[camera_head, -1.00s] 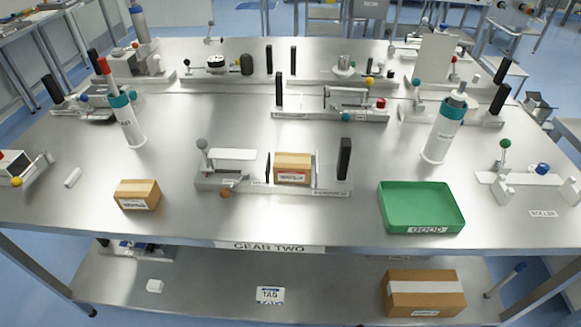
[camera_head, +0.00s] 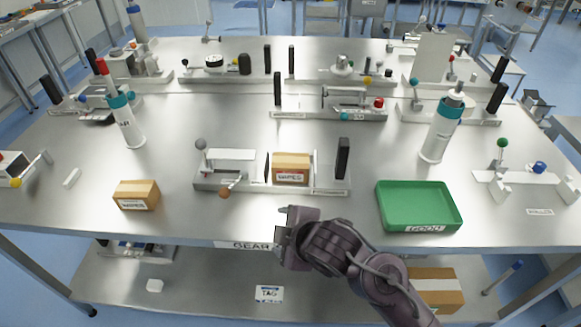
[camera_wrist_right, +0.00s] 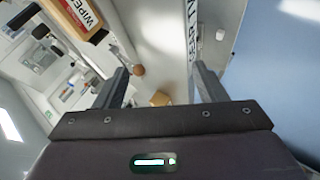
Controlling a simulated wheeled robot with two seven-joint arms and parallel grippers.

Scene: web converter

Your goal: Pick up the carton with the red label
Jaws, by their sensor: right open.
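A brown carton (camera_head: 291,163) sits upright in the metal fixture at the middle of the table. Its white WIPES label has a red band, which shows in the right wrist view on the carton (camera_wrist_right: 72,14) at the top left. A second brown carton (camera_head: 137,190) stands on the table to the left; its label is too small to read surely. My right gripper (camera_head: 282,234) is at the table's front edge, nearer than the fixture carton and apart from it. In the wrist view the right gripper (camera_wrist_right: 160,70) is open with nothing between its fingers. My left gripper is not in view.
The fixture (camera_head: 215,182) has an orange-knobbed lever (camera_head: 225,193) and a black upright handle (camera_head: 343,158). A green tray (camera_head: 420,222) lies to the right. Bottles (camera_head: 440,130) and other fixtures stand behind. Another carton (camera_head: 437,288) is on the lower shelf.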

